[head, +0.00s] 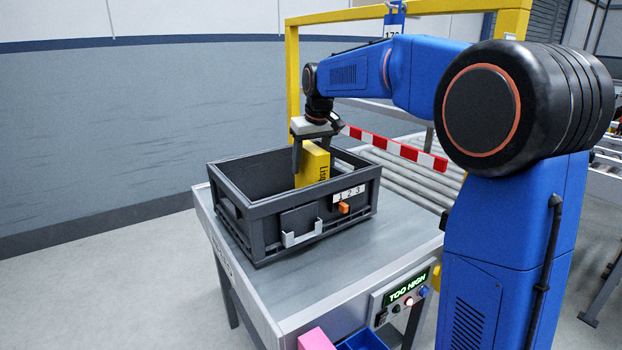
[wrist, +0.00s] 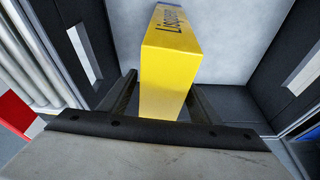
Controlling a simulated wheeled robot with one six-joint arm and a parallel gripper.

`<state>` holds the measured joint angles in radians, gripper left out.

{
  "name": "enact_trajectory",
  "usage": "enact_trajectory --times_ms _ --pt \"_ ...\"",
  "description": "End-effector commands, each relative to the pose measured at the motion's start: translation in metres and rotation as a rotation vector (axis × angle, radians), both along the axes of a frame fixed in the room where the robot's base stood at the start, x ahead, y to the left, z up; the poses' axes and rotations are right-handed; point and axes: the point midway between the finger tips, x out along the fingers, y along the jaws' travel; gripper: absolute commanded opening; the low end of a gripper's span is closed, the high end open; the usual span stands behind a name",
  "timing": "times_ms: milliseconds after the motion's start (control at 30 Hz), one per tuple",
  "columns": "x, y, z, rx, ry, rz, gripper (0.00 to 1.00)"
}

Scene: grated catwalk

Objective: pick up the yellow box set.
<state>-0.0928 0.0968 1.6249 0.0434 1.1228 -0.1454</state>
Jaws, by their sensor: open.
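The yellow box set (head: 312,164) stands upright inside a dark grey crate (head: 272,222), with dark lettering on its side. In the wrist view the yellow box set (wrist: 168,80) rises between the two dark fingers. My gripper (head: 312,158) points down into the crate, with a finger on each side of the box. It is open, and the wrist view of my gripper (wrist: 160,95) shows a finger near each side of the box. The lower part of the box is hidden by the crate wall in the head view.
The crate stands on a grey table (head: 385,235). A panel reading "TOO HIGH" (head: 407,287) is on the table's front. A pink block (head: 316,340) and a blue bin (head: 362,341) are at the bottom. A red-and-white striped bar (head: 395,148) and rollers lie behind the crate.

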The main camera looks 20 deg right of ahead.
Motion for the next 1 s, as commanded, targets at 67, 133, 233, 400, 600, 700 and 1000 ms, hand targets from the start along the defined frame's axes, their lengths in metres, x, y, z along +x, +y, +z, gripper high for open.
enact_trajectory --times_ms 67,133,233,400,600,700,1000 --pt "0.0 0.0 0.0 0.0 0.0 0.0 0.57" --pt "0.0 0.0 0.0 0.0 0.0 0.0 0.57" --pt "0.0 0.0 0.0 0.0 0.0 0.0 0.57" --pt "0.0 0.0 0.0 0.0 0.0 0.0 0.19" --pt "0.0 0.0 0.0 0.0 -0.001 0.0 0.0" --pt "0.0 0.0 0.0 0.0 -0.001 0.0 0.0" --pt "0.001 0.0 0.02 0.001 -0.003 0.0 0.0"
